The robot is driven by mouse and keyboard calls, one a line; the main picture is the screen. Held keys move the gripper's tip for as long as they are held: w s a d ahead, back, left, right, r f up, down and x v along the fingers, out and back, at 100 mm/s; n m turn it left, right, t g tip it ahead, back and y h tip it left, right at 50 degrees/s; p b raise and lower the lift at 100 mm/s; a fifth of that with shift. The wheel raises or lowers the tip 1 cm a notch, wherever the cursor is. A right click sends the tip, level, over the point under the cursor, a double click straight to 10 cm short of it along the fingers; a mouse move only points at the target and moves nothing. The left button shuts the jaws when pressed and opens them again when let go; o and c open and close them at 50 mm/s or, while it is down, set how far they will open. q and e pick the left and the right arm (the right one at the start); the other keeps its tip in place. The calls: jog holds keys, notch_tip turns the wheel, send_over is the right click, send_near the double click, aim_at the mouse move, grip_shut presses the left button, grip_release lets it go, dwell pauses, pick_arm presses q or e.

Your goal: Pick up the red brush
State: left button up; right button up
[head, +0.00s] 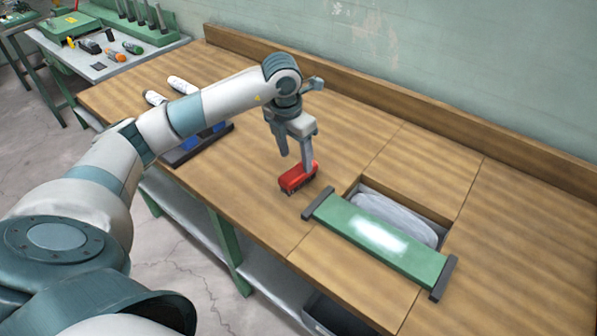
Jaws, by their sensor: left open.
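The red brush (293,180) is a small red block lying on the wooden workbench (380,107), near the middle of the head view. My left gripper (295,162) points down over it, with its fingers apart. One finger comes down at the brush's far right side and partly covers it; the other finger is up and to the left of the brush. I cannot tell whether either finger touches the brush. My right gripper is not in view.
A green bar with dark ends (365,231) lies across a recess holding a pale bundle (400,216), right of the brush. A dark tray with blue items (180,151) and white spools (182,85) lie behind my left arm. The bench's right side is clear.

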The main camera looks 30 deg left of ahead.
aim_at(298, 170)
pick_arm(q)
jog(key=shift+f, duration=0.55)
jog(key=shift+d+f+p, duration=0.1)
jog(key=shift+f+p, duration=0.3)
jog(key=shift+p, duration=0.1)
jog(key=f, duration=0.1)
jog(key=f+p, duration=0.2)
jog(key=shift+w+d+f, duration=0.15)
jog(key=shift+w+f, duration=0.2)
jog(key=shift+f, duration=0.35)
jog(key=shift+c, duration=0.3)
